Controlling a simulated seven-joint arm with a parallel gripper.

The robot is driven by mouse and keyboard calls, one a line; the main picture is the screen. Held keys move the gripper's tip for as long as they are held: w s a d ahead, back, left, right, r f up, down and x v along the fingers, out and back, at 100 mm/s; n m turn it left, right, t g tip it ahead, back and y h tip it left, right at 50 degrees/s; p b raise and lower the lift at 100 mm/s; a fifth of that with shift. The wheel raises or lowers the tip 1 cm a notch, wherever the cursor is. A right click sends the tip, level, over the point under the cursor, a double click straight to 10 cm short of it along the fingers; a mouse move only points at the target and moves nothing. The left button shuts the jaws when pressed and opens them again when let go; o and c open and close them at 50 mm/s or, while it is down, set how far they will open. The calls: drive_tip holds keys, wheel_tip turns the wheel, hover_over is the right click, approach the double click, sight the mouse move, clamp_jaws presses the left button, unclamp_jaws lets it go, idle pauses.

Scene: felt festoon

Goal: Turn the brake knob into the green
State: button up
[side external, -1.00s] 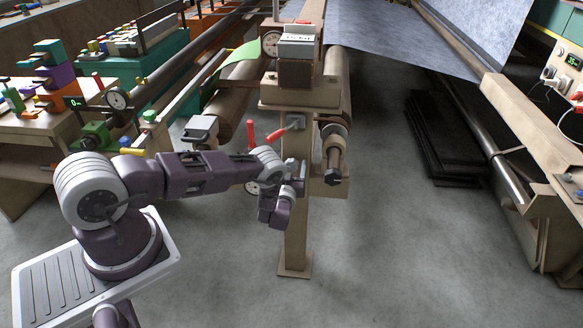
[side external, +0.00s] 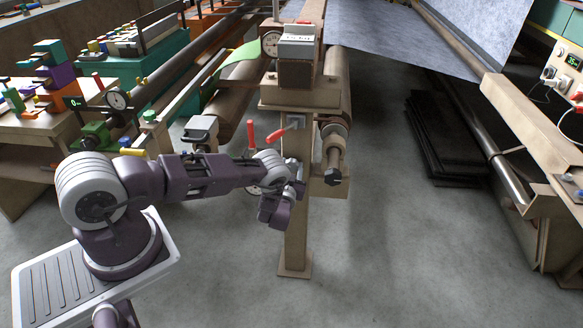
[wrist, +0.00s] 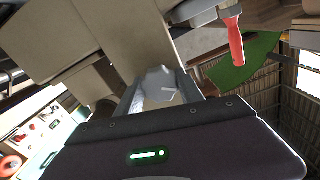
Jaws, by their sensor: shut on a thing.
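A pale grey knob (wrist: 158,86) with a light mark on its face sits between the fingers of my gripper (wrist: 162,98) in the wrist view. My gripper is shut on it. In the side external view my gripper (side external: 298,185) is at the upright tan post (side external: 296,235), below the red-handled lever (side external: 273,134). The knob is hidden there behind my wrist and fingers. No green zone for the knob can be made out in either view.
The red handle (wrist: 234,40) and a green felt sheet (wrist: 245,62) show above the gripper in the wrist view. A dark hex-ended roller shaft (side external: 333,172) sticks out right of the post. The floor in front is clear.

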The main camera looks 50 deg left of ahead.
drive_tip(key=m, duration=0.4)
drive_tip(key=shift+m, duration=0.3)
drive_tip(key=m, duration=0.5)
drive_tip(key=shift+s, duration=0.1)
drive_tip(key=shift+m, duration=0.3)
drive_tip(key=shift+f, duration=0.1)
drive_tip(key=o, duration=1.4)
